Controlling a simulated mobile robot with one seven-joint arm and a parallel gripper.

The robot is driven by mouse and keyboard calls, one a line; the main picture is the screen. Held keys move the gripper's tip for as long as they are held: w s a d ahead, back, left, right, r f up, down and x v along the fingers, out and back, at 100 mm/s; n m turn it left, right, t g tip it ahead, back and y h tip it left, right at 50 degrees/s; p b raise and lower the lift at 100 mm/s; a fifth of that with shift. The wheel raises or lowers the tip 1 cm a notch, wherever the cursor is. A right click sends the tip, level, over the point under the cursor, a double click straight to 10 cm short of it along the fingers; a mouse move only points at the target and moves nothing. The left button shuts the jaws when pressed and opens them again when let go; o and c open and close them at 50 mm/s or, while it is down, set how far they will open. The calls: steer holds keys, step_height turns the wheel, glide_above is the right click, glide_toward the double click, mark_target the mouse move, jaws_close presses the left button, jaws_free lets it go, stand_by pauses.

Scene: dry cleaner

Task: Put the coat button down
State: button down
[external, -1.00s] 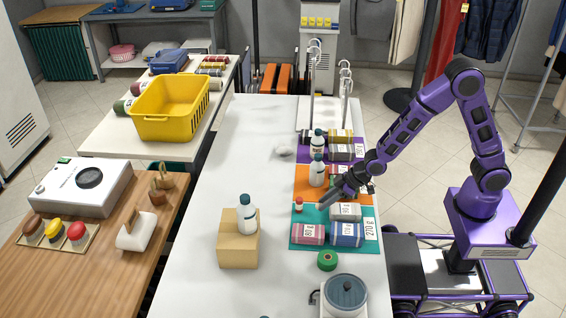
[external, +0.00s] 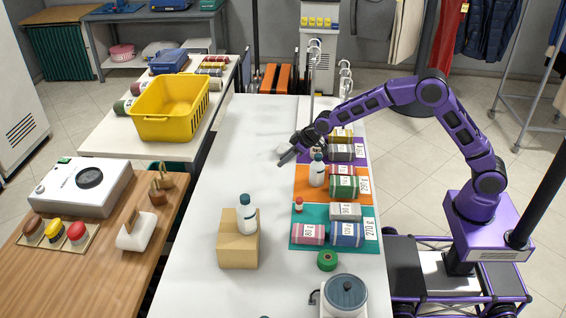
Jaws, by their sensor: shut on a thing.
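My gripper (external: 283,159) is low over the white table (external: 215,185), at the left edge of the purple mat (external: 360,153). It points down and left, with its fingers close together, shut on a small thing. The coat button is too small to make out between the fingers at this distance. A small pale, whitish lump (external: 284,149) lies on the table just behind the fingertips. Whether the fingertips touch the table or the lump, I cannot tell. My wrist hides part of the purple mat and what stands there.
An orange mat (external: 303,188) and a teal mat (external: 300,215) hold thread rolls and small bottles. A white bottle (external: 317,172) stands near my gripper. A cardboard box (external: 238,252) bears another bottle (external: 247,215). The table's middle left is clear.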

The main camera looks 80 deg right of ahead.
steer(key=d+f+m+h+b, duration=0.1)
steer(key=d+m+b, duration=0.2)
steer(key=d, duration=2.9)
step_height(320, 180, down, 9)
steer(key=shift+w+f+b, duration=0.1)
steer(key=shift+f+b, duration=0.05)
steer(key=shift+b, duration=0.25)
steer(key=shift+f, duration=0.15)
steer(key=c, duration=0.6)
jaws_free()
steer(key=shift+c, duration=0.2)
